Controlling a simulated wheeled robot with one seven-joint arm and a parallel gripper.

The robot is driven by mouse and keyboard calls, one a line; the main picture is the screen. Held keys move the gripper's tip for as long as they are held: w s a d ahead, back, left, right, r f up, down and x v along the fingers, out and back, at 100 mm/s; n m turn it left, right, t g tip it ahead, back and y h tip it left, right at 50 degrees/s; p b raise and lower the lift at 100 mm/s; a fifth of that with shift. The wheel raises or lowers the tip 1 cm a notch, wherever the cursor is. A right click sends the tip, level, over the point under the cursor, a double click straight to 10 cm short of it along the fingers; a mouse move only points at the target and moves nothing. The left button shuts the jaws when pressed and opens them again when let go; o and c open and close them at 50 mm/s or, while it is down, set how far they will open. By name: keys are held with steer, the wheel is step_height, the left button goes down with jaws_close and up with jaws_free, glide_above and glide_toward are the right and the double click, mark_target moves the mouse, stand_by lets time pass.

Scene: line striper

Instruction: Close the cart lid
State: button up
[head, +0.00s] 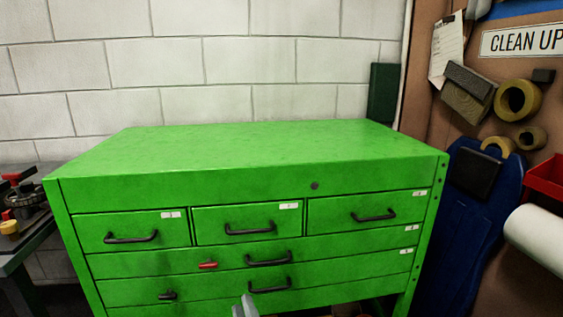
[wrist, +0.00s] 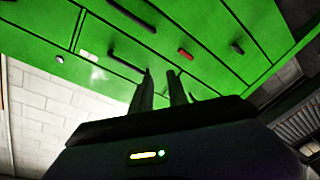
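The green cart (head: 250,250) stands against the wall in the head view. Its lid (head: 250,147) lies flat across the top, with no open gap visible along the front edge. A small dark round lock (head: 315,185) sits on the front panel below the lid. My gripper (head: 243,307) shows only as light grey tips at the bottom edge, in front of the lower drawers. In the wrist view my gripper (wrist: 162,88) has its two dark fingers apart with nothing between them. The cart's drawer fronts (wrist: 215,45) fill the view beyond the fingers.
Drawers with black handles (head: 250,229) and a red latch-like piece (head: 208,265) face me. A workbench with tools (head: 28,205) stands at left. At right are a pegboard with tape rolls (head: 518,100), a blue item (head: 475,210) and a white roll (head: 540,237). The lid top is clear.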

steer(key=s+d+f+m+g+h, duration=0.15)
steer(key=s+d+m, duration=0.25)
steer(key=s+d, duration=0.75)
steer(key=s+d+m+h, duration=0.3)
steer(key=s+d+m, duration=0.3)
steer(key=s, duration=1.1)
steer(key=s+d+f+m+g+h, duration=0.1)
steer(key=s+d+m+h, duration=0.15)
steer(key=s+d, duration=0.95)
step_height(320, 180, up, 12)
steer(key=s+a+y+p, duration=0.1)
steer(key=s+p, duration=0.1)
steer(key=p, duration=1)
steer(key=shift+s+a+m, duration=0.2)
steer(key=shift+a+m, duration=0.1)
steer(key=shift+m, duration=0.05)
steer(key=shift+r, duration=0.1)
